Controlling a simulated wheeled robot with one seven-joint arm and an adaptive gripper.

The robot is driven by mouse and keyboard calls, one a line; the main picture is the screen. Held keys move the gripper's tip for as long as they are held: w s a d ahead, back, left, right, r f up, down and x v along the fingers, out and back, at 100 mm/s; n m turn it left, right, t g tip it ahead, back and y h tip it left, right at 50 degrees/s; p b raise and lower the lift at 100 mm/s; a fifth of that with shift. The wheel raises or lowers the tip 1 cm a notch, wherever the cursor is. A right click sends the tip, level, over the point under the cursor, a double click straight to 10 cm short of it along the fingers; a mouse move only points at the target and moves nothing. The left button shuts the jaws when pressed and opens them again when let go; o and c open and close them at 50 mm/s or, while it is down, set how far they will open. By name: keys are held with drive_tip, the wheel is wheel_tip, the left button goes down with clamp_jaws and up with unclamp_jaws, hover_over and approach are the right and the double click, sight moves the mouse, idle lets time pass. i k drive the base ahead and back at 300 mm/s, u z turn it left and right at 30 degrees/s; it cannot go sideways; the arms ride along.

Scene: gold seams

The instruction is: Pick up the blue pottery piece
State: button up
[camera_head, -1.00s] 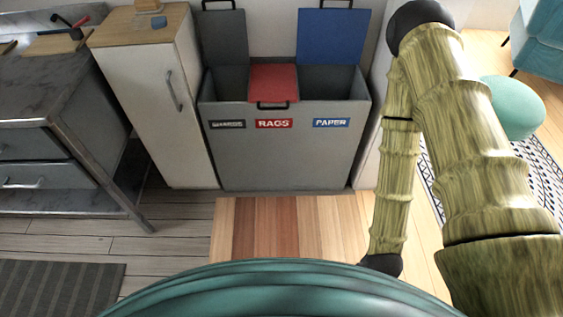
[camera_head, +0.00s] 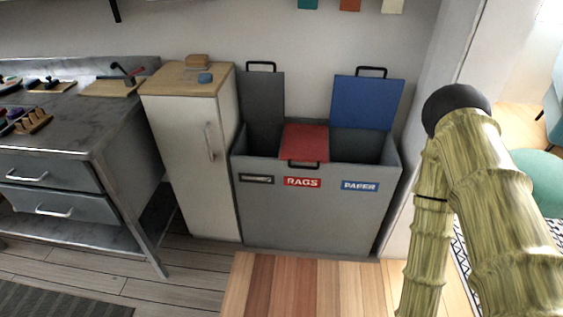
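A small blue piece (camera_head: 205,78) lies on the wooden top of the white cabinet (camera_head: 180,130), near its front right part. A tan block-like piece (camera_head: 197,61) sits just behind it. My arm, green and bamboo-like, is at the right of the view, well apart from the cabinet. My gripper is not in the frame.
Right of the cabinet stands a grey bin (camera_head: 310,215) with raised grey and blue lids and a shut red lid. A metal workbench (camera_head: 85,125) with tools is at the left. Wooden floor (camera_head: 190,275) lies in front.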

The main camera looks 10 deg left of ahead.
sight(203, 79)
drive_tip(key=u, duration=0.05)
drive_tip(key=k, duration=0.6)
drive_tip(key=z, duration=0.1)
drive_tip(key=i, duration=0.5)
drive_tip(key=u, duration=0.6)
drive_tip(key=i, duration=0.65)
drive_tip(key=u, duration=0.6)
